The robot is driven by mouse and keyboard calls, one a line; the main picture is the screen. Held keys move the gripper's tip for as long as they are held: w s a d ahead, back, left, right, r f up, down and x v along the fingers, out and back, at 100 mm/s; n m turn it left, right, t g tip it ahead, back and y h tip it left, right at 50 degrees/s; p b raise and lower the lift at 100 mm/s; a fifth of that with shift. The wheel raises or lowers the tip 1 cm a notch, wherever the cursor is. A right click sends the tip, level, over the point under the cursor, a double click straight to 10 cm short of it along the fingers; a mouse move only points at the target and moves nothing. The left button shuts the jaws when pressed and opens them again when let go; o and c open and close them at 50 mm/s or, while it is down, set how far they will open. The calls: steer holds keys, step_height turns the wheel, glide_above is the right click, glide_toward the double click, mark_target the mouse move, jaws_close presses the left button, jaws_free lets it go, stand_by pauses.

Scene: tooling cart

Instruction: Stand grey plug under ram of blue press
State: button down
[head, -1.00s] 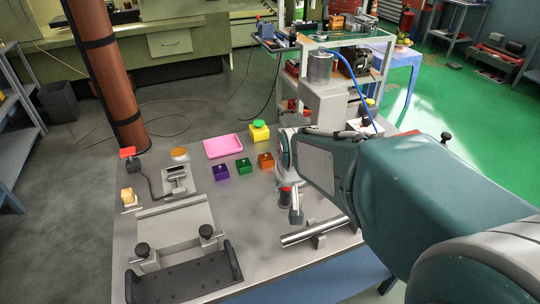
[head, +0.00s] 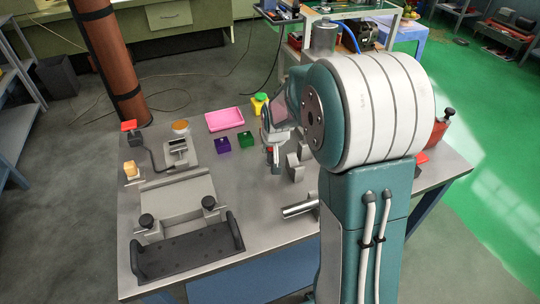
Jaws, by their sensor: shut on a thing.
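My gripper (head: 273,148) is over the middle of the cart top, left of my large arm joint. It is shut on a small dark grey piece, which I take to be the grey plug (head: 275,166); a bit of red shows beside it. The fingers cover much of it, and I cannot tell whether its bottom touches the surface.
A silver bar (head: 298,209) lies nearer. A black-handled fixture (head: 187,257) fills the front left.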

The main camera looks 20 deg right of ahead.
mark_target(270, 156)
steer(key=shift+w+f, duration=0.25)
steer(key=shift+f, duration=1.6)
steer(key=shift+c, duration=2.4)
jaws_free()
steer(key=shift+f, duration=0.1)
